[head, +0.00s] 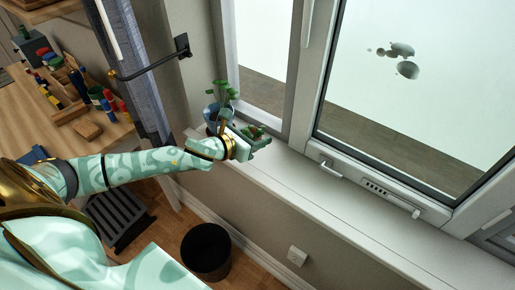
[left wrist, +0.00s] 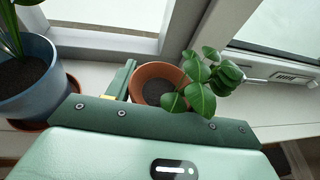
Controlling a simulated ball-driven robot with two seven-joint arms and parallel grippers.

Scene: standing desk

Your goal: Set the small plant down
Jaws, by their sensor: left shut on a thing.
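The small plant (left wrist: 203,88) has broad green leaves in a terracotta pot (left wrist: 152,77). In the head view the small plant (head: 253,131) is at the window sill (head: 300,181), at the end of my left arm. My left gripper (head: 246,143) is shut on its pot. In the left wrist view one finger of my left gripper (left wrist: 150,92) shows on the pot's left side; leaves and the gripper body hide the rest. I cannot tell whether the pot touches the sill. My right gripper is not in view.
A larger plant in a blue pot (left wrist: 24,82) stands on the sill to the left, close to my left gripper. The sill to the right is clear. A window handle (head: 330,170) and a curtain rod (head: 150,66) are nearby. A black bin (head: 207,252) stands below.

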